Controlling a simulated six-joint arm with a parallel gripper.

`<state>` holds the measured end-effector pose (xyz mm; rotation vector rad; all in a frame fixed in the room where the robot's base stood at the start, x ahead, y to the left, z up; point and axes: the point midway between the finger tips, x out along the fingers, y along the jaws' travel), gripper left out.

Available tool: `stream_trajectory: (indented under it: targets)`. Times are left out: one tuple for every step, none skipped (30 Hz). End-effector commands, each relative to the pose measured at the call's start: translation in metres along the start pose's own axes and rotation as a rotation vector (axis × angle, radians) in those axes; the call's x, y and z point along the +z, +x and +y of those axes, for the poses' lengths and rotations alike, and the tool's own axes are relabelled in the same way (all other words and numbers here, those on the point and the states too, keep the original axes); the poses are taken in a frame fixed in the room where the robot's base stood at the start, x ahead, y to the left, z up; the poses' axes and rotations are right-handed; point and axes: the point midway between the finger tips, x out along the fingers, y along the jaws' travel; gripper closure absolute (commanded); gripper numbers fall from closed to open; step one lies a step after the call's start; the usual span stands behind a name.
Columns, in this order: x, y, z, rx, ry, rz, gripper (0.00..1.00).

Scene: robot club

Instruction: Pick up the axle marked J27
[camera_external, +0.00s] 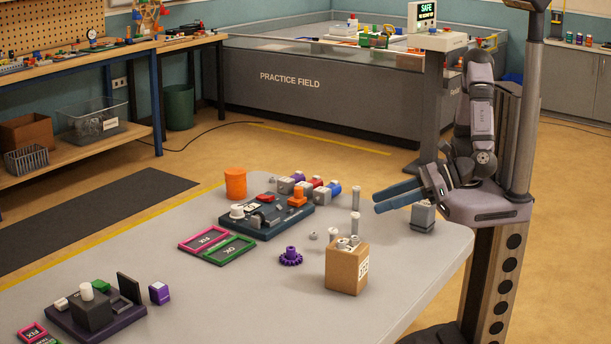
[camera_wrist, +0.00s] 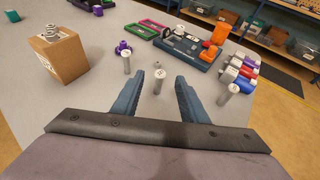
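Three upright grey axles with pale tops stand on the table in the wrist view: one on the left (camera_wrist: 127,62), one in the middle (camera_wrist: 159,80), one on the right (camera_wrist: 229,95). Two also show in the external view, one at the back (camera_external: 355,198) and one nearer the box (camera_external: 355,225). I cannot read J27 on any. My gripper (camera_external: 378,201) is open and empty, its blue fingers low over the table's right end. In the wrist view the middle axle appears between the fingertips (camera_wrist: 166,76), not gripped.
A brown box (camera_external: 346,270) with grey parts on top stands in front. A purple gear (camera_external: 290,257), a dark tray (camera_external: 265,222), pink and green frames (camera_external: 230,250), several coloured motors (camera_external: 318,183), and a grey block (camera_external: 423,216) are around. The table's front middle is clear.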

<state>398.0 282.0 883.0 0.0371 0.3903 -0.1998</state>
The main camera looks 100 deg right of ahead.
Motion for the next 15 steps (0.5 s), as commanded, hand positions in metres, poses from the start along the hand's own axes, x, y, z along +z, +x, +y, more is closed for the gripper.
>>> stream_trajectory:
  targets:
    - [-0.009,0.004,0.0,-0.002,-0.004,0.0,0.6]
    - [-0.012,0.005,0.0,-0.002,-0.004,0.0,0.6]
    - [-0.015,0.006,0.0,-0.001,-0.001,0.0,0.6]
    - [-0.017,0.007,0.0,-0.001,-0.001,0.001,0.6]
    - [-0.018,0.007,0.0,-0.001,0.0,0.001,0.6]
    - [-0.018,0.008,0.0,-0.001,0.001,0.001,0.6]
    - [-0.019,0.008,0.0,-0.001,0.001,0.001,0.6]
    - [-0.019,0.009,0.0,-0.001,0.002,0.001,0.6]
    - [-0.019,0.01,0.0,-0.001,0.002,0.001,0.6]
    - [-0.019,0.011,0.0,-0.001,0.002,0.001,0.6]
    - [-0.018,0.013,0.0,-0.002,0.003,0.001,0.6]
    - [-0.018,0.017,-0.001,-0.003,0.003,0.0,0.6]
    - [-0.018,0.021,-0.001,-0.004,0.003,0.0,0.6]
    - [-0.018,0.025,-0.001,-0.005,0.004,0.001,0.6]
    - [-0.019,0.03,-0.001,-0.005,0.003,0.001,0.6]
